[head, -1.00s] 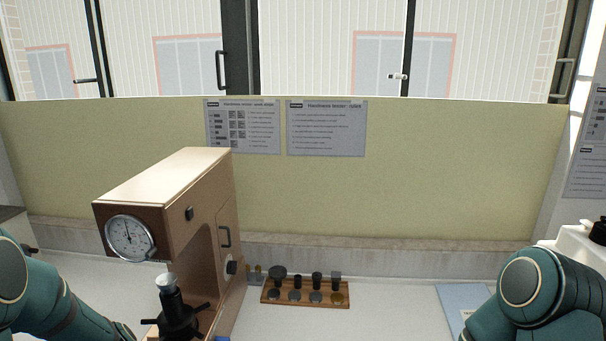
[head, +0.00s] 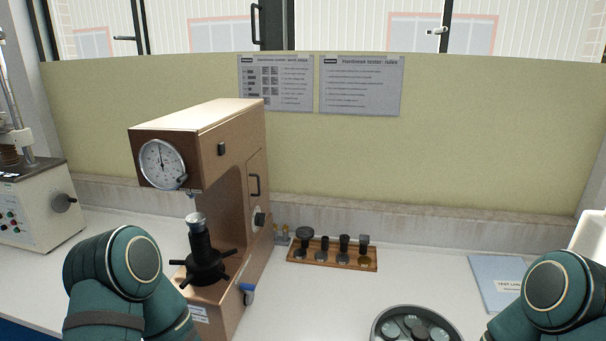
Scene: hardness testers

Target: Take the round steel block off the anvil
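The hardness tester (head: 222,175) stands left of the middle, with a brown body and a round dial on its front. Its black screw post with spoked handwheel (head: 204,262) rises below the dial head. The round steel block (head: 195,219) appears as a small silver disc on top of the post, under the indenter and apart from it. My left arm shows at lower left, in front of the tester, and my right arm at lower right. Neither gripper is in view.
A wooden rack (head: 332,254) with several dark anvils stands right of the tester. A round tray (head: 376,326) holding discs is at the bottom edge. A blue folder (head: 496,277) lies at right. Another machine (head: 40,212) stands at far left.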

